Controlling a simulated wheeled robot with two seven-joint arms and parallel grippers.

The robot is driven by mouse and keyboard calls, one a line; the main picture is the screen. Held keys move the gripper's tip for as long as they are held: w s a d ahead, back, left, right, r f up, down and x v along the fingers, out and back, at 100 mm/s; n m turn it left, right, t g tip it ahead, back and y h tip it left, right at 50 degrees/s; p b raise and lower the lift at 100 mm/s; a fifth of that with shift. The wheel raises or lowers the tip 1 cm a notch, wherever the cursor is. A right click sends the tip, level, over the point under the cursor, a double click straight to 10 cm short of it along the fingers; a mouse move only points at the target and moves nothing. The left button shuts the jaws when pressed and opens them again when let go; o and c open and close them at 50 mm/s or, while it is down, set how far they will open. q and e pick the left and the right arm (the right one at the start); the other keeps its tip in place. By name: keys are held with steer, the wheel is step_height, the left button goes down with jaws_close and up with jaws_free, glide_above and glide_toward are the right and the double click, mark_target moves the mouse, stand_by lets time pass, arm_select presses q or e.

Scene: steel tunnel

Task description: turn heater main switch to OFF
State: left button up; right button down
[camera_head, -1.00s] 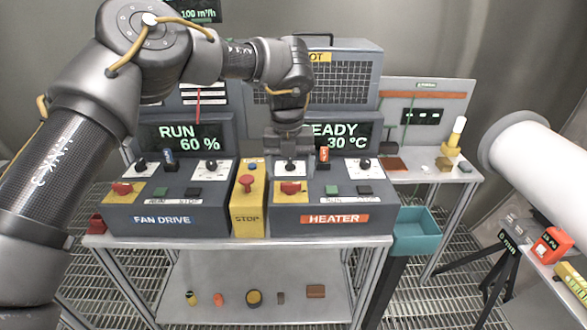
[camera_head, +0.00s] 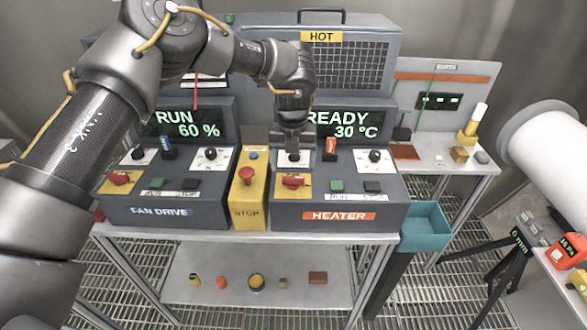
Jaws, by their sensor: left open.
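The heater box (camera_head: 380,213) stands on the right of the bench, with an orange HEATER label (camera_head: 339,216) and a screen (camera_head: 345,124) reading READY 30 °C. Its red main switch (camera_head: 292,181) sits on a yellow plate at the box's left; the handle appears to lie sideways. My left gripper (camera_head: 293,153) is open and points down just behind the red switch, over the small white dial plate. Its fingers hide part of that plate, and I cannot tell whether they touch anything. My right gripper is not in view.
A yellow STOP box (camera_head: 248,198) stands close left of the heater box, then the fan drive box (camera_head: 160,210) with its own red switch (camera_head: 120,178). A red-capped switch (camera_head: 330,146) rises right of my gripper. A teal bin (camera_head: 424,228) hangs at right.

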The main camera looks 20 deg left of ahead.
mark_target(293, 177)
arm_select(q)
step_height(293, 177, down, 3)
steer(key=shift+d+f+p, duration=0.1)
steer(key=shift+p, duration=0.4)
steer(key=shift+s+f, duration=0.1)
steer(key=shift+f, duration=0.25)
steer(key=shift+c, duration=0.2)
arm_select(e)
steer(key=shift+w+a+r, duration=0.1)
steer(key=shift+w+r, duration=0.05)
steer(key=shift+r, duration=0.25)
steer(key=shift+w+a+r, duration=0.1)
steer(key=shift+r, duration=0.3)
arm_select(q)
steer(key=c, duration=0.9)
steer(key=shift+c, duration=0.2)
